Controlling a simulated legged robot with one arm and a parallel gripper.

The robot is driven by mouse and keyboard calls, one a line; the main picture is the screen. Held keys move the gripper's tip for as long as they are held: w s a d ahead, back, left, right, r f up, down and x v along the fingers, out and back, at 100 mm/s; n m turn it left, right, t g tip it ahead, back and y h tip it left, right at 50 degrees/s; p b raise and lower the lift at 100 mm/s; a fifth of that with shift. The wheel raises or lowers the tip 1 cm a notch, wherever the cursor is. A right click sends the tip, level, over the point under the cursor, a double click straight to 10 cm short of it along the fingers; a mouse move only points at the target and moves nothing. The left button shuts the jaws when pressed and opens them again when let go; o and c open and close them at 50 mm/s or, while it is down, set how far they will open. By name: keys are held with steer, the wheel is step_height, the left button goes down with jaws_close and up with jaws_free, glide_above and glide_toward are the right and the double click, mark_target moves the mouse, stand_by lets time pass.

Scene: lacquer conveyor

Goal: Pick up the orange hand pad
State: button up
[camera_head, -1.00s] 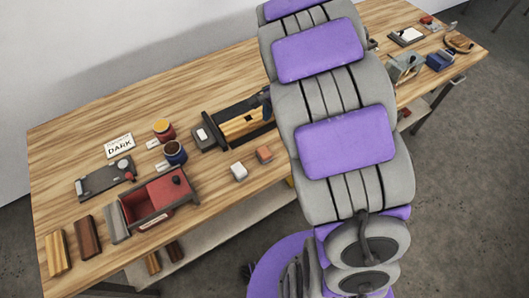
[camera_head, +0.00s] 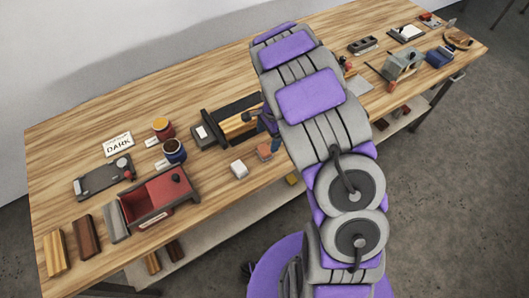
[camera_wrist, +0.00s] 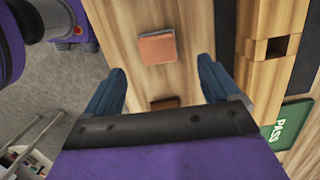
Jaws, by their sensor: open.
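The orange hand pad (camera_head: 264,153) lies on the wooden bench near its front edge, right of a white pad (camera_head: 239,169). In the wrist view, the orange pad (camera_wrist: 157,47) lies flat on the wood, beyond my fingertips and roughly centred between them. My gripper (camera_wrist: 160,78) is open, with its two blue fingers wide apart and nothing between them at the pad. In the head view, my arm hides most of the gripper; a bit of blue finger shows just right of the pad.
A wooden conveyor piece (camera_head: 236,125) in a black frame lies behind the pad. A red tray (camera_head: 158,200) and two jars stand to the left. In the wrist view, a brown block (camera_wrist: 165,103) lies nearer my palm, and a green sign (camera_wrist: 289,125) is at right.

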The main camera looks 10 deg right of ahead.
mark_target(264, 148)
steer(key=shift+s+a+f+b, duration=0.1)
steer(key=shift+a+f+b, duration=0.2)
steer(key=shift+f, duration=0.95)
steer(key=shift+s+a+f+b, duration=0.1)
steer(key=shift+a+f+b, duration=0.15)
steer(key=shift+f, duration=0.95)
steer(key=shift+s+a+f+b, duration=0.1)
steer(key=shift+a+f+b, duration=0.15)
steer(key=shift+f, duration=1)
steer(key=shift+c, duration=0.4)
steer(key=shift+d, duration=0.1)
steer(key=c, duration=1)
steer(key=shift+o, duration=0.2)
steer(key=shift+r, duration=0.1)
steer(key=shift+r, duration=0.55)
steer(key=shift+s+r+p, duration=0.2)
steer(key=shift+r+p, duration=0.35)
steer(key=shift+r, duration=0.7)
steer(key=s+r+p, duration=0.1)
steer(key=s, duration=1.4)
steer(key=shift+s+d+r, duration=0.15)
steer(key=shift+s+d, duration=0.1)
steer(key=shift+d, duration=0.15)
